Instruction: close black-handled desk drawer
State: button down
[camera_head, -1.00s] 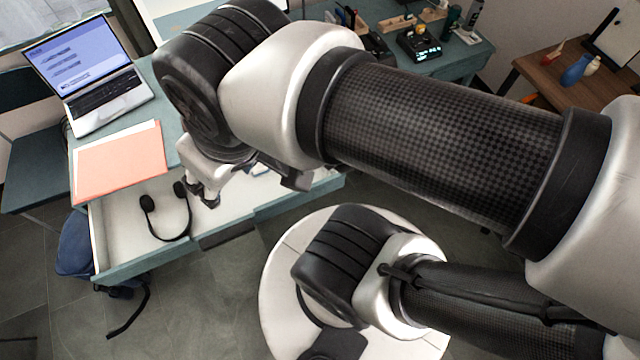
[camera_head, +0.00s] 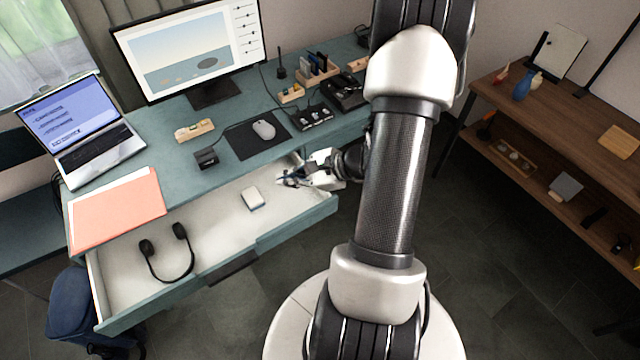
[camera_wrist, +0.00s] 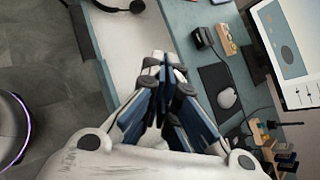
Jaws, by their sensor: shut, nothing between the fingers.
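The desk drawer (camera_head: 290,237) is pulled out from the teal desk (camera_head: 170,160), with a dark handle (camera_head: 230,268) on the middle of its front. A black headset (camera_head: 168,262) and a small white box (camera_head: 252,198) lie inside it. My gripper (camera_head: 284,180) is shut and empty, over the right end of the drawer, apart from the handle. In the wrist view my gripper (camera_wrist: 163,68) shows its fingertips together over the white drawer interior (camera_wrist: 135,45). Whether it touches the drawer cannot be told.
A laptop (camera_head: 85,130), a coral folder (camera_head: 115,210), a monitor (camera_head: 190,50) and a mouse (camera_head: 264,130) on a black pad stand on the desk. A blue bag (camera_head: 70,310) is on the floor at left. A brown shelf (camera_head: 540,110) stands at right. The floor before the drawer is mostly clear.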

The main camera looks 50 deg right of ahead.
jog(key=s+d+f+m+h, duration=0.4)
jog(key=s+d+f+m, duration=0.25)
jog(key=s+f, duration=0.35)
jog(key=s+d+f+m+h, duration=0.45)
jog(key=s+f+m, duration=0.25)
jog(key=f, duration=0.5)
jog(key=b, duration=0.3)
send_near(334, 210)
notch_tip(334, 210, down, 3)
jog(key=w, duration=0.3)
jog(key=shift+w+d+r+g+y, duration=0.15)
jog(key=shift+w+d+g+y, duration=0.1)
jog(key=shift+d, duration=0.1)
jog(key=shift+w+d+r+g+y, duration=0.1)
jog(key=shift+d+r+g+y, duration=0.1)
jog(key=shift+d, duration=0.15)
